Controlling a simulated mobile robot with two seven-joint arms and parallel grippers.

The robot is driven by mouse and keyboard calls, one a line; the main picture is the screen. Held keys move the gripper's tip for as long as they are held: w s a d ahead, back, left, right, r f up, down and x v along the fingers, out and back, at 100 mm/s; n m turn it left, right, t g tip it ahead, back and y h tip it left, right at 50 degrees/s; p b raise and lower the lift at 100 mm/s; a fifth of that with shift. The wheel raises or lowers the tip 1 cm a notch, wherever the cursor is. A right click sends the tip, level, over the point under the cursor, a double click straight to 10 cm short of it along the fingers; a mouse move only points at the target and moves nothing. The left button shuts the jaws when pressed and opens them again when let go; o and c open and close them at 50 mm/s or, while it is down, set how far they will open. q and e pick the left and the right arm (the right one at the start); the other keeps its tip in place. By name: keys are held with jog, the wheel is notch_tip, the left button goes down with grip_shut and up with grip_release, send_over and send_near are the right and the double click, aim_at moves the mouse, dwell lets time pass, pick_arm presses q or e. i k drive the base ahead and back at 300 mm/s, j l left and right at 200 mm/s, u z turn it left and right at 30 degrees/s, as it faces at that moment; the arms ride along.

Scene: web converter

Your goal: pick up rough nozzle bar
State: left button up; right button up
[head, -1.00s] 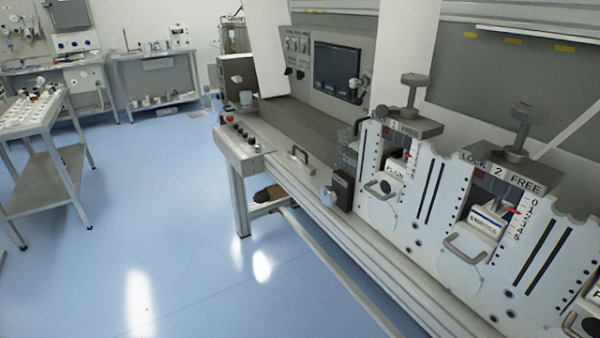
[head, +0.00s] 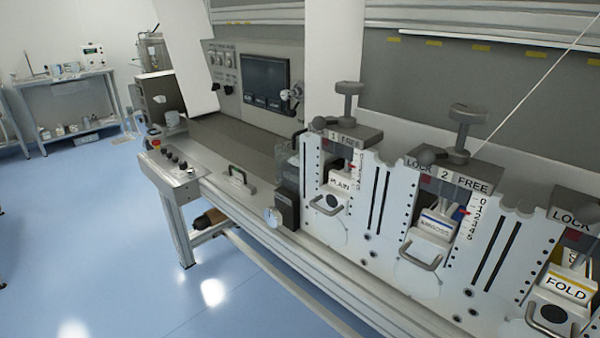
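I cannot make out a rough nozzle bar for certain in the head view. The converter machine runs along the right, with several stations in white plates. The first station holds a module marked PLAIN (head: 340,184). The second station, marked LOCK 2 FREE, holds a white and blue module (head: 436,224) with a grey handle (head: 420,256). A third station at the right edge holds a module marked FOLD (head: 566,288). Neither of my grippers is in view.
A control panel with a screen (head: 266,82) stands at the machine's far end. A grey bench (head: 75,88) stands at the back left. The blue floor (head: 110,225) at left is clear.

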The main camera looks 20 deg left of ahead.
aim_at(246, 188)
jog(key=i+j+z, duration=0.2)
jog(key=j, duration=0.15)
jog(key=i+j+z, duration=0.15)
jog(key=j, duration=0.2)
jog(key=i+j+z, duration=0.2)
jog(key=j, duration=0.2)
jog(key=j+z, duration=0.15)
jog(key=j, duration=0.25)
jog(key=j+z, duration=0.2)
jog(key=j, duration=0.2)
jog(key=i, duration=0.05)
